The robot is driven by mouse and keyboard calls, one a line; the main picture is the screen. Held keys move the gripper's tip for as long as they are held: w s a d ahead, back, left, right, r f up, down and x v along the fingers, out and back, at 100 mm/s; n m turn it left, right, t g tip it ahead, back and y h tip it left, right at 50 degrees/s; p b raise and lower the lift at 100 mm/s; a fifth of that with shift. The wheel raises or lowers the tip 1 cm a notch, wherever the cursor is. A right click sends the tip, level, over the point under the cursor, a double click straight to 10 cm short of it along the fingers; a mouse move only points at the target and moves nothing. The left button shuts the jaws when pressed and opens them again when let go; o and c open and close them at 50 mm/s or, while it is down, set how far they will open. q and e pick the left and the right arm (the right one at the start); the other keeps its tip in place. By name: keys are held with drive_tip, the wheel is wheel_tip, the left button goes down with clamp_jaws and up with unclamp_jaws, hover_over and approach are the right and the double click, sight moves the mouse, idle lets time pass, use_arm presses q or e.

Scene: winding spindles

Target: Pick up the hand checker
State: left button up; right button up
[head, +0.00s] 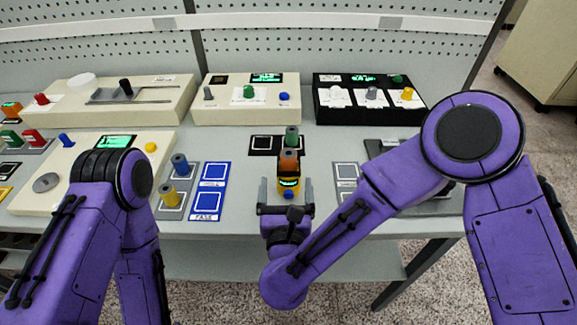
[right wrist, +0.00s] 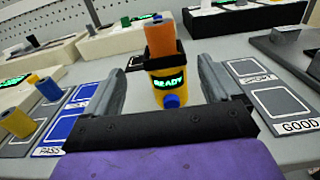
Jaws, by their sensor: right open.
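The hand checker (head: 288,185) is a yellow device with a lit green display, a blue button and a black top part. It stands upright on the table at the middle. In the right wrist view the hand checker (right wrist: 167,88) shows READY, and an orange cylinder (right wrist: 161,36) rises from its top. My right gripper (head: 287,190) is open, with one finger on each side of the hand checker. The right wrist view shows a gap between each finger and the yellow body. My left arm is at the left; its gripper is out of view.
Behind the checker lies a black mat (head: 264,145) with a green-topped spindle (head: 292,134). To its left are a blue PASS mat (head: 207,218) and a grey mat with blue and yellow spindles (head: 180,164). A grey mat (head: 346,171) lies to the right. Control boxes line the back.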

drive_tip(key=w+p, duration=0.1)
drive_tip(key=w, duration=0.1)
drive_tip(key=w+p, duration=0.1)
drive_tip(key=w, duration=0.2)
drive_tip(key=w+p, duration=0.1)
drive_tip(key=w, duration=0.2)
drive_tip(key=shift+d+r+p, duration=0.15)
drive_tip(key=shift+d+p, duration=0.15)
drive_tip(key=shift+p, duration=0.1)
drive_tip(key=shift+w, duration=0.45)
drive_tip(key=c, duration=1.2)
